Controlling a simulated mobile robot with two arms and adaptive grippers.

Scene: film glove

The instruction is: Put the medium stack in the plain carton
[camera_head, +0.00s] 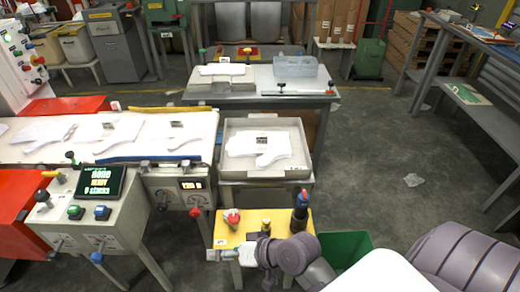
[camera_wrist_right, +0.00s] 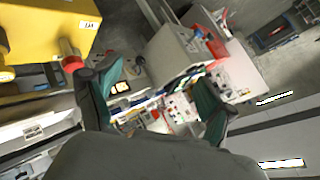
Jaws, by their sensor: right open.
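Several white glove-shaped film stacks are in the head view. One (camera_head: 262,150) lies in a grey tray (camera_head: 236,174) at the centre, with a dark label on it. Others lie on the white belt at left, such as a stack (camera_head: 185,133) near its right end. Another stack (camera_head: 222,70) lies on the back table. I cannot tell which is the medium one. No carton shows clearly as the plain one. My right gripper (camera_head: 263,252) is low at the yellow stand's front; the wrist view shows its green-padded fingers (camera_wrist_right: 155,103) apart and empty. My left gripper is not in view.
The yellow stand (camera_head: 240,239) bears coloured knobs. A green bin (camera_head: 345,243) stands to its right. A control console (camera_head: 88,222) is at left. The back table (camera_head: 310,84) bears a clear tub (camera_head: 289,68). A grey bench (camera_head: 475,100) is at right; the floor before it is mostly clear.

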